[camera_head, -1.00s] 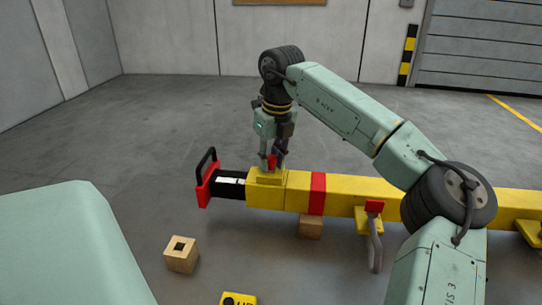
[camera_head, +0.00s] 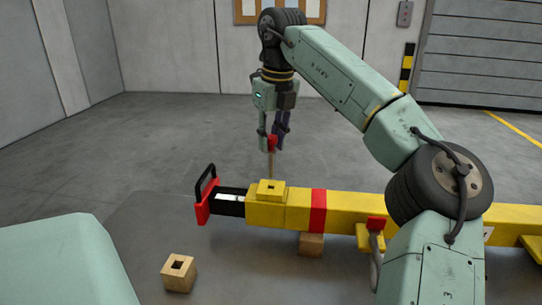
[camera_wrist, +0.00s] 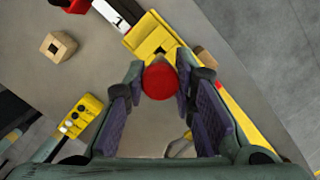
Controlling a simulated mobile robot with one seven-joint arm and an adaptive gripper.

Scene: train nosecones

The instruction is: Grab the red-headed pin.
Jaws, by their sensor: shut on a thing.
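The red-headed pin has a round red head (camera_head: 272,142) and a thin tan shaft (camera_head: 271,164) that hangs straight down in the head view. My gripper (camera_head: 273,137) is shut on its head, above the yellow block. The pin's head also shows between the fingers in the wrist view (camera_wrist: 160,82). The yellow block (camera_head: 263,194) with a square hole sits on the left part of the long yellow bar (camera_head: 350,203). The shaft's lower end is close to the block's top in the picture; whether its tip is clear of the hole is hard to tell.
A wooden block (camera_head: 179,273) with a square hole stands at the front left, also in the wrist view (camera_wrist: 58,46). The bar's left end has a red plate and black handle (camera_head: 205,192). A yellow button box (camera_wrist: 81,117) shows in the wrist view.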

